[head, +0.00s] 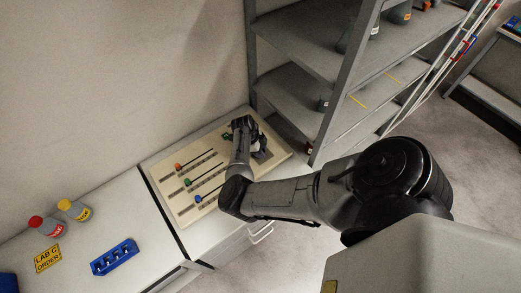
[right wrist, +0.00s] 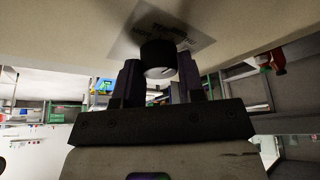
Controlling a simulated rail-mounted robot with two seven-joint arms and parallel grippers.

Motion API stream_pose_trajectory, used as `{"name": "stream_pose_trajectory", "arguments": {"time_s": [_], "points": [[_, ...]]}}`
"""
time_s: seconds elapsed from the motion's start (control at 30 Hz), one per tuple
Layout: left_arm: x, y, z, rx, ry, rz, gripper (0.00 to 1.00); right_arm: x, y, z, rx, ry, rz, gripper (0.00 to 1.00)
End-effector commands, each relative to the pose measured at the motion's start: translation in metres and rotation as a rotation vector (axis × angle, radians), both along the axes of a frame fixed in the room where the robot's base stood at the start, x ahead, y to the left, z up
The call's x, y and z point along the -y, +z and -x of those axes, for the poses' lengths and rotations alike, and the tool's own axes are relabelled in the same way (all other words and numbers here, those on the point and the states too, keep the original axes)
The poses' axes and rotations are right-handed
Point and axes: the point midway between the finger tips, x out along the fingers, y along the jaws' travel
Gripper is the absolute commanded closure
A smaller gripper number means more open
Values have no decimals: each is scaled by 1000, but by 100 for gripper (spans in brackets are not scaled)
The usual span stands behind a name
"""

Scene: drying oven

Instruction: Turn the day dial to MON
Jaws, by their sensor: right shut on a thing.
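The day dial is a black round knob (right wrist: 157,57) with a small light mark on its face, seen in the right wrist view. It stands on a grey plate on the pale panel. My right gripper (right wrist: 158,80) is shut on the knob, one finger on each side. In the head view my right gripper (head: 256,146) is at the far right part of the cream panel (head: 159,172), and my arm hides the dial. My left gripper is not in view.
The panel also carries sliders with red (head: 178,167), green (head: 188,183) and blue (head: 198,199) knobs. A blue rack (head: 114,258), a red-capped bottle (head: 45,226) and a yellow-capped bottle (head: 72,209) stand on the left counter. A grey shelf unit (head: 300,67) rises behind the panel.

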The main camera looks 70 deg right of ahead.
Motion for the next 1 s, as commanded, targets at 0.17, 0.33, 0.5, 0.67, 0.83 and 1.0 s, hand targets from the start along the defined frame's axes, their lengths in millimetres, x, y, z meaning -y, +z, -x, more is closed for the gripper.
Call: {"name": "stream_pose_trajectory", "arguments": {"time_s": [0.17, 0.33, 0.5, 0.67, 0.83, 1.0], "points": [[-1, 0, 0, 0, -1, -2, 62, 0, 0, 0, 0, 1, 1, 88], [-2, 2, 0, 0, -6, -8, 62, 0, 1, 0, 0, 25, 1, 88], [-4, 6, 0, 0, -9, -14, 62, -1, 1, 1, -1, 110, 1, 88], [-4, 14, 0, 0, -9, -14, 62, -1, 2, 1, -2, 242, 1, 88], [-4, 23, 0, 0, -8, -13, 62, -2, 2, 2, -3, 404, 0, 88], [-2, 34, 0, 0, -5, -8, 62, -2, 3, 1, -2, 565, 0, 88]]}}
